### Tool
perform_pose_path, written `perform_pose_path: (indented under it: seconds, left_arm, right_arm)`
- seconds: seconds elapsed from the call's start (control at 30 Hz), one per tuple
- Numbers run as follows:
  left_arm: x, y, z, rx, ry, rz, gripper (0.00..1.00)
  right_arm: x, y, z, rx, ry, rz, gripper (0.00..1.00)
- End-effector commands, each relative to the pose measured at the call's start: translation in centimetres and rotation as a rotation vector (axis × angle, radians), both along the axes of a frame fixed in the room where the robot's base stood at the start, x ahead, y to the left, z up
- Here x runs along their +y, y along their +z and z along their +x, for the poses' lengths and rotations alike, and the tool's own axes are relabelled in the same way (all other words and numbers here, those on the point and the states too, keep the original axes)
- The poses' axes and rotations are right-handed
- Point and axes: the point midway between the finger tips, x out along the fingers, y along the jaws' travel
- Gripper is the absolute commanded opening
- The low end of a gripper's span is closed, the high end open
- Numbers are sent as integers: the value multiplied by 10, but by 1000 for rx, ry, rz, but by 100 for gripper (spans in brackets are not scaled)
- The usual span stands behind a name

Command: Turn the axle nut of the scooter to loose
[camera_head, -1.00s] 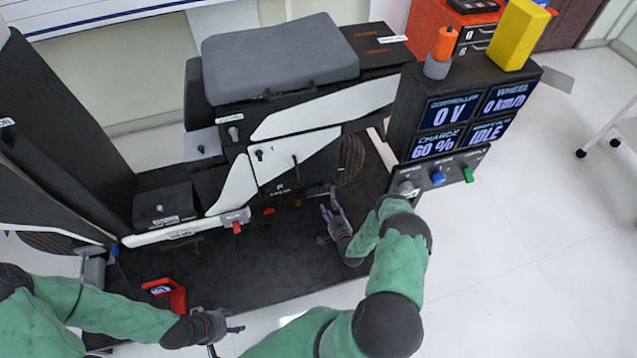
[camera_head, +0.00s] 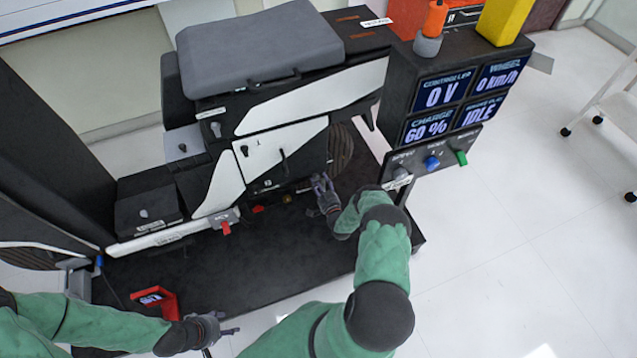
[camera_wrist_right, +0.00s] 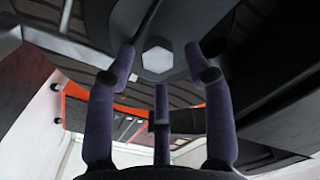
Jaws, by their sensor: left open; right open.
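The scooter (camera_head: 265,150) stands on a dark platform. Its axle nut (camera_wrist_right: 157,58) shows in the right wrist view as a pale hexagon on a dark round part. I cannot make the nut out in the head view. My right gripper (camera_head: 320,183) is open beside the lower part of the scooter's rear wheel (camera_head: 341,150). In the right wrist view its spread fingers (camera_wrist_right: 160,72) point at the nut, with the nut between the two upper fingertips. I cannot tell whether they touch it. My left gripper (camera_head: 230,331) is open and empty, low over the platform's front edge.
A display and control panel (camera_head: 430,130) stands right of the scooter, near my right forearm. It reads 0 V, 0 km/h, 60 % and IDLE. Open floor (camera_head: 520,260) lies to the right.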

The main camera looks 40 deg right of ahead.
Motion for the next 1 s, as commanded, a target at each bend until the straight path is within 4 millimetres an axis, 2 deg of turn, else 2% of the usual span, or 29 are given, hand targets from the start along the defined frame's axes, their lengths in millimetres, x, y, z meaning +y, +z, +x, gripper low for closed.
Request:
perform_pose_path:
  seconds: [0.2, 0.47, 0.6, 0.63, 0.67, 1.0]
  left_arm:
    - [0, -5, 0, 0, 0, 0, 58]
    - [0, -4, 0, 0, 0, 0, 58]
    - [0, -4, 0, 0, 0, 0, 58]
    - [0, -4, 0, 0, 0, 0, 58]
    - [0, -4, 0, 0, 0, 0, 58]
    - [0, -4, 0, 0, 0, 0, 58]
  right_arm:
    - [-3, 0, 12, 0, 1, 0, 52]
    - [-4, 0, 12, 0, 0, 0, 52]
    - [-4, 0, 12, 0, 0, 0, 13]
    - [-4, 1, 12, 0, 0, 0, 4]
    - [-4, 1, 12, -1, 0, 0, 0]
    - [-6, 3, 13, -6, -2, -6, 0]
